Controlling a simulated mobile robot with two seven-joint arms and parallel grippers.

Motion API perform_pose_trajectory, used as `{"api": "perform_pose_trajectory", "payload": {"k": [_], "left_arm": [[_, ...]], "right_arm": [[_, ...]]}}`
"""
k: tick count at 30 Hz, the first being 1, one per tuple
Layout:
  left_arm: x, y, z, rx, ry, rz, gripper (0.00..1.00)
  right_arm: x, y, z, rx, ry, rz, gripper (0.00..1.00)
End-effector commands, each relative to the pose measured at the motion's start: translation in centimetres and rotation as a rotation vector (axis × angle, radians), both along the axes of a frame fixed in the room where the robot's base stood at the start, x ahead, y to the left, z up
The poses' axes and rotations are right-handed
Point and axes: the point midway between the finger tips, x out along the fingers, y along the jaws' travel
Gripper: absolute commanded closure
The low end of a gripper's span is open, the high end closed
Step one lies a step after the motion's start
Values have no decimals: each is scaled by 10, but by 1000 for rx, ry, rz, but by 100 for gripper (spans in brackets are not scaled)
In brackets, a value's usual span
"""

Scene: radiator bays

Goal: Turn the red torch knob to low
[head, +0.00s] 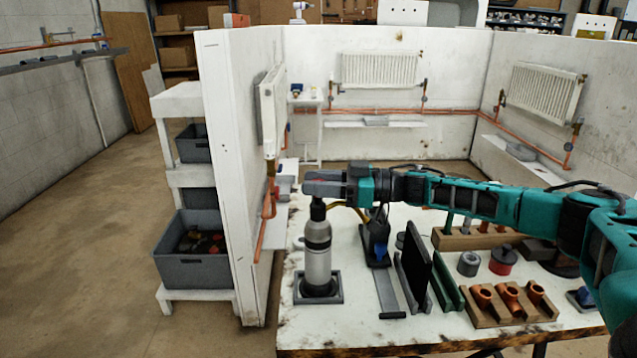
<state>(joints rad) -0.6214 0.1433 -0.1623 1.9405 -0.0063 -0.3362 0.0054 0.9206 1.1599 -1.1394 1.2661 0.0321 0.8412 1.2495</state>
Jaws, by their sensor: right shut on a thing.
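The torch (317,248) is a grey cylinder with a black neck, standing upright in a square dark holder (332,293) at the left front of the workbench. My right gripper (316,188) comes in from the right and is shut at the top of the torch. The red knob is hidden behind the gripper, so its setting cannot be seen. A yellowish hose (350,206) runs from beside the gripper to the right. My left gripper is not in view.
On the workbench (360,335), right of the torch, stand a black upright panel (429,272), a wooden block with copper fittings (513,318), and a red-and-black tin (503,262). A white partition wall (228,150) rises close on the left. The bench's front strip is mostly clear.

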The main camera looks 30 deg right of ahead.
Motion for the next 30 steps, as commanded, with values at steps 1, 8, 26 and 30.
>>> {"api": "perform_pose_trajectory", "payload": {"k": [1,8,26,30], "left_arm": [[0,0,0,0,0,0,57],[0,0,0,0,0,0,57],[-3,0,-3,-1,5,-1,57],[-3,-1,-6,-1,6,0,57]], "right_arm": [[0,0,0,1,0,2,92],[0,1,0,2,0,2,92],[-4,-5,-1,1,1,0,42],[-17,-21,-2,-1,2,-2,42]]}}
